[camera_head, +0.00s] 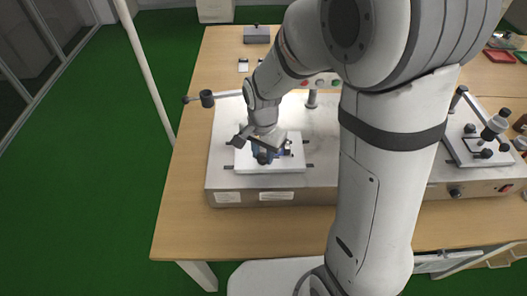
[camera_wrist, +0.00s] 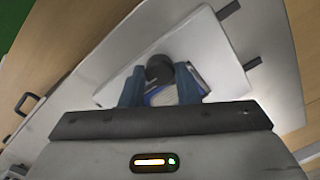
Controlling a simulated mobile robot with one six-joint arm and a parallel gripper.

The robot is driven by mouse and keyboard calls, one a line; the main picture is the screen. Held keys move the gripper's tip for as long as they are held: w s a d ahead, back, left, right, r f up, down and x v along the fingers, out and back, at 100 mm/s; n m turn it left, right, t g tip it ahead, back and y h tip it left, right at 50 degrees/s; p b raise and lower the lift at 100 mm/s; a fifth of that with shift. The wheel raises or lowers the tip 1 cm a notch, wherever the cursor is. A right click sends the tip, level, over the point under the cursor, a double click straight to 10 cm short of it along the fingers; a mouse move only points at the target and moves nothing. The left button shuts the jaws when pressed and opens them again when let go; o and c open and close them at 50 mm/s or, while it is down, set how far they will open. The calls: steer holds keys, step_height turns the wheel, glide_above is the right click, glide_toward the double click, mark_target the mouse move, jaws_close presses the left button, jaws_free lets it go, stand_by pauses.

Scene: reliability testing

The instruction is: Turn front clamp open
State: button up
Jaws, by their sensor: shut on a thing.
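The front clamp shows in the wrist view as a dark round knob (camera_wrist: 159,70) on the white plate (camera_wrist: 105,95). My gripper (camera_wrist: 160,88) has its two blue fingers on either side of the knob and is shut on it. In the head view my gripper (camera_head: 262,154) is low over the white plate (camera_head: 243,160) of the test machine, and a dark knob shows beside the fingers. My wrist hides most of the clamp there, so its turn angle cannot be told.
The machine's grey base (camera_head: 330,180) stands on a wooden table (camera_head: 190,225). A lever with a black weight (camera_head: 207,98) sticks out to the left. A second fixture (camera_head: 480,150) with knobs is on the right. A grey box (camera_head: 257,34) lies at the back.

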steer(key=shift+a, duration=0.15)
steer(key=n+b, duration=0.1)
steer(key=n, duration=0.3)
steer(key=shift+w+n, duration=0.1)
steer(key=shift+n, duration=0.3)
steer(key=n+b, duration=0.1)
steer(key=n, duration=0.3)
steer(key=shift+n, duration=0.3)
steer(key=n+b, duration=0.1)
steer(key=n, duration=0.3)
steer(key=shift+a, duration=0.1)
steer(key=shift+n+b, duration=0.3)
steer(key=shift+n, duration=1.8)
steer(key=o, duration=1)
steer(key=shift+c, duration=0.2)
